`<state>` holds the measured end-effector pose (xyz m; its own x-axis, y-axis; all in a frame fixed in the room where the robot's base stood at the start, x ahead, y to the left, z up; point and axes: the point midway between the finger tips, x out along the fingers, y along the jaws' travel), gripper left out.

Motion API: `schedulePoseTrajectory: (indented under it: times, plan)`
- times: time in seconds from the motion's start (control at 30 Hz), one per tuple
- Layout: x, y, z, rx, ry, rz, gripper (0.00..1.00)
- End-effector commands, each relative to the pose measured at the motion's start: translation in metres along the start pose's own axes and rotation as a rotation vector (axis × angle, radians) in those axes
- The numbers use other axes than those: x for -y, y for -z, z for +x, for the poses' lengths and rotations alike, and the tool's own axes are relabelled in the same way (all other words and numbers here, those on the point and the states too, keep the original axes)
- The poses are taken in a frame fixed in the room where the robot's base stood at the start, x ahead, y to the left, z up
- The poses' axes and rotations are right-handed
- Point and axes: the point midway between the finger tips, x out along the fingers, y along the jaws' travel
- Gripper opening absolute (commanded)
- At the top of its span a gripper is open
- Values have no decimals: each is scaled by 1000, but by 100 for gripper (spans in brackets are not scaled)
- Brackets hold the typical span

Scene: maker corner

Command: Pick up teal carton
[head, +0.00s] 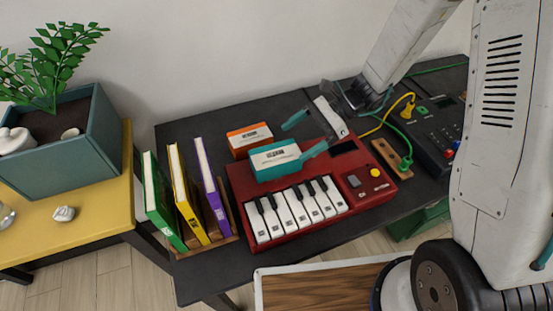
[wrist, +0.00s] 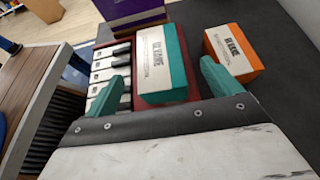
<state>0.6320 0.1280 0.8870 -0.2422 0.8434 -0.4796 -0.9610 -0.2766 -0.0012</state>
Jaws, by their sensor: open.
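The teal carton (head: 275,161) has a white label and sits on the back left of the red keyboard (head: 239,187), behind its keys. It also shows in the wrist view (wrist: 163,65), ahead of my fingers. My gripper (head: 306,134) is open, with teal fingertips, at the right end of the carton in the head view. In the wrist view my gripper (wrist: 160,88) has one finger on each side of the carton's near end. I cannot tell whether either finger touches it. Nothing is held.
An orange carton (head: 249,138) stands close behind the teal one; it is right of my fingers in the wrist view (wrist: 233,54). Green, yellow and purple books (head: 211,187) stand left of the keyboard. A wooden strip with cables (head: 392,159) and a dark device (head: 431,132) lie right.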

Motion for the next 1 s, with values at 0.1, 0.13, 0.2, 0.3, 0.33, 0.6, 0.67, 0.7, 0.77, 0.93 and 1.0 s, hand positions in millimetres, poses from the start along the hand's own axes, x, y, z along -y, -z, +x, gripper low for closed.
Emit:
schedulePoseTrajectory:
  times: [0.1, 0.13, 0.2, 0.3, 0.33, 0.6, 0.67, 0.7, 0.77, 0.93, 1.0]
  plan:
    - [0, 0, 14, 3, -2, 5, 90]
    - [0, 0, 17, 3, -2, 4, 90]
    - [0, 0, 25, 2, -1, 4, 90]
    - [-1, -1, 37, 2, -2, 3, 90]
    - [-2, -2, 42, 2, -3, 3, 90]
    - [-2, -3, 74, 1, -2, 2, 90]
    - [-2, -3, 76, 1, 0, 2, 90]
    - [-2, -3, 76, 0, 0, 2, 90]
    - [-2, -3, 76, 0, 0, 2, 90]
    - [-2, -3, 75, 0, 0, 2, 67]
    - [-2, -3, 75, 0, 0, 2, 48]
